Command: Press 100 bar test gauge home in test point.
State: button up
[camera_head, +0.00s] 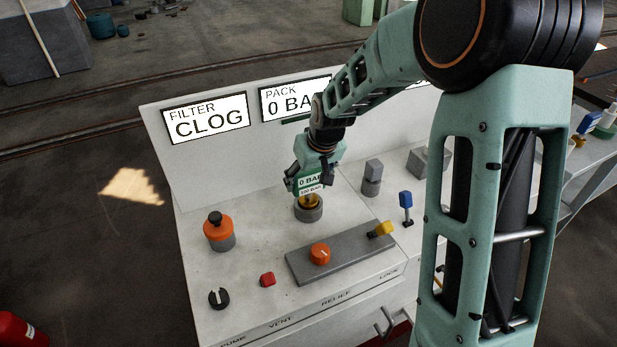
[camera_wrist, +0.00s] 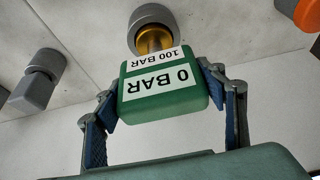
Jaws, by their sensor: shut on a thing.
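The test gauge is a green block with white labels reading "0 BAR" and "100 BAR" (camera_head: 311,182). It also shows in the wrist view (camera_wrist: 162,108). My gripper (camera_head: 313,172) is shut on it, with blue-padded fingers (camera_wrist: 165,95) on both sides. A brass stem runs from the gauge into the test point, a grey round socket (camera_head: 309,214) on the bench top; the socket also shows in the wrist view (camera_wrist: 150,20). The gauge stands about upright over the socket. I cannot tell how deep the stem sits.
An orange-capped knob (camera_head: 218,230) stands left of the socket, and a grey block on a post (camera_head: 372,178) to its right. A sign panel (camera_head: 205,118) rises behind.

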jog(key=shift+f, duration=0.35)
jog(key=o, duration=2.1)
jog(key=shift+r, duration=0.1)
jog(key=shift+c, duration=0.2)
jog(key=v, duration=1.2)
